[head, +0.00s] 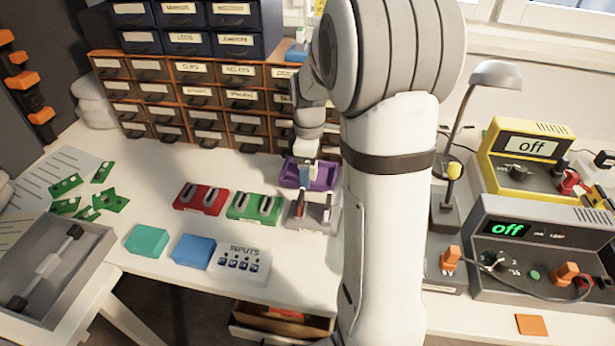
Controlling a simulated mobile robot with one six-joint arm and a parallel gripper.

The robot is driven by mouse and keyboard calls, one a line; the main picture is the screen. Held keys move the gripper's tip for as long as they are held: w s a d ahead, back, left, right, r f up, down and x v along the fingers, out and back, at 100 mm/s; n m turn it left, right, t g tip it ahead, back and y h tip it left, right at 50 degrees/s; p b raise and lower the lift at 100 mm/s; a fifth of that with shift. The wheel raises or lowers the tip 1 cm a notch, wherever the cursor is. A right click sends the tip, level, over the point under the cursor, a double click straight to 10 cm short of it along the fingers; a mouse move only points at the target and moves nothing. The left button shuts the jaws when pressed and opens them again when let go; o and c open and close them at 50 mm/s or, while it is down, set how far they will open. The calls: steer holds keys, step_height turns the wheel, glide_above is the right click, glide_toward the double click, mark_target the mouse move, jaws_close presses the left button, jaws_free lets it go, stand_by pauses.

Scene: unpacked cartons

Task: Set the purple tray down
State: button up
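The purple tray (324,178) is in the head view, right of centre, behind a grey tray and in front of the drawer cabinet. My gripper (306,176) points down at it, and its lower end overlaps the middle of the tray. The fingertips are small and partly lost against the tray, so I cannot tell whether they are shut on it. My arm hides what lies just to the right. I cannot tell whether the tray's underside touches the table.
A red tray (190,205), a green tray (240,212) and a grey tray (318,222) stand in a row in front. The drawer cabinet (165,70) rises close behind. Teal (147,241) and blue (193,250) blocks sit nearer. Instruments (540,235) and a lamp (495,75) are at right.

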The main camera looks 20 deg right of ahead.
steer(key=shift+f, duration=1.4)
steer(key=shift+f, duration=0.15)
steer(key=o, duration=0.7)
